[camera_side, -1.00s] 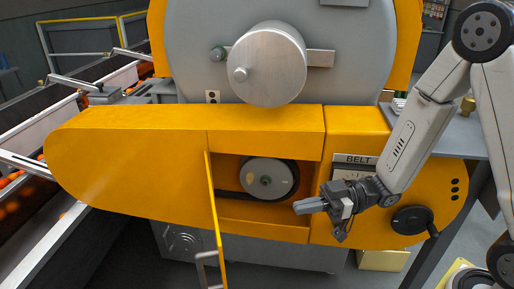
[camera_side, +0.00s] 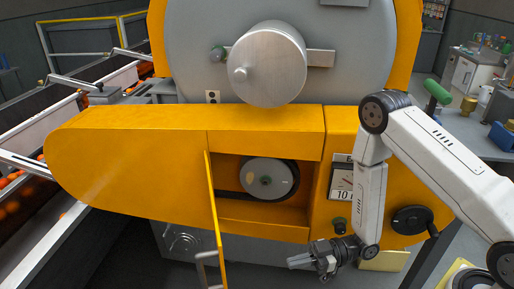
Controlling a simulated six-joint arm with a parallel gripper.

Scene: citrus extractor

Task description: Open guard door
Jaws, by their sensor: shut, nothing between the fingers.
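The yellow guard door (camera_side: 215,225) stands swung open, hinged at the left edge of the opening and seen nearly edge-on. Its grey handle (camera_side: 207,268) is at the lower left of the door. Inside the opening, a grey pulley (camera_side: 268,179) with a dark belt is exposed. My gripper (camera_side: 291,262) is shut and empty, low in front of the machine below the opening. It is to the right of the door and apart from it, pointing left.
The yellow belt housing (camera_side: 130,160) extends left toward a conveyor with oranges. A black handwheel (camera_side: 412,220) and a gauge panel (camera_side: 343,181) are at the right, the panel partly behind my arm. Free space lies between my gripper and the door.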

